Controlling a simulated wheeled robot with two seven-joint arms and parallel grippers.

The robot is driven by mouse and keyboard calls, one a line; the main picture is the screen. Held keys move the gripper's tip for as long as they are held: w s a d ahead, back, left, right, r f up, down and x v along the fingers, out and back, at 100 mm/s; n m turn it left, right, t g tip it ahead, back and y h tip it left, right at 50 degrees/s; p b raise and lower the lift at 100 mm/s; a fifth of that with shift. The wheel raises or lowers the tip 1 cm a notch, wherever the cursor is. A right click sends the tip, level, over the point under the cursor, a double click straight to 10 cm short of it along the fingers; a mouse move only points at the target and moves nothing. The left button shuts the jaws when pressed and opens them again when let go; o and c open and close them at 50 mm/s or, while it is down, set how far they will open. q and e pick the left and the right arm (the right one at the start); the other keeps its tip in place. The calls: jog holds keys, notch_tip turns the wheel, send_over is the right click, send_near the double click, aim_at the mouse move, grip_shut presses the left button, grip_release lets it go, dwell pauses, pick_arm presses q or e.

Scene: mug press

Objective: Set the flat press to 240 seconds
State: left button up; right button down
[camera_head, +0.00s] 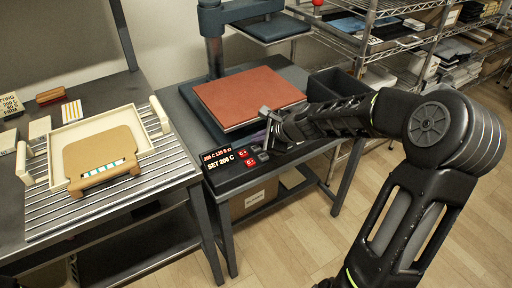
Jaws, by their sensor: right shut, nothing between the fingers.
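The flat press stands on the dark table, with a reddish-brown pad (248,96) on its lower bed and a raised blue-grey upper plate (270,27) behind. Its control panel (230,168) is at the front left, with a red-lit readout and a line that looks like "SET 200 C". Red buttons (248,160) sit beside the readout; their labels are too small to read surely. My right gripper (268,143) is shut and empty, low over the right part of the panel. It hides some of the panel, and I cannot tell whether it touches a button. My left gripper is not in view.
A slatted steel table (102,197) at left holds a cream tray (66,135) with a tan board (101,160). A dark bin (336,86) stands right of the press. Wire shelves (390,45) fill the back right. The wooden floor (290,235) in front is open.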

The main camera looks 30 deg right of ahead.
aim_at(259, 149)
dwell(0.6)
jog(key=shift+f+b, duration=0.45)
jog(key=shift+f+b, duration=0.45)
dwell(0.6)
jog(key=shift+r, duration=0.1)
jog(key=shift+r+p, duration=0.8)
jog(key=shift+r, duration=0.1)
notch_tip(259, 149, up, 5)
jog(key=p, duration=0.4)
dwell(1.8)
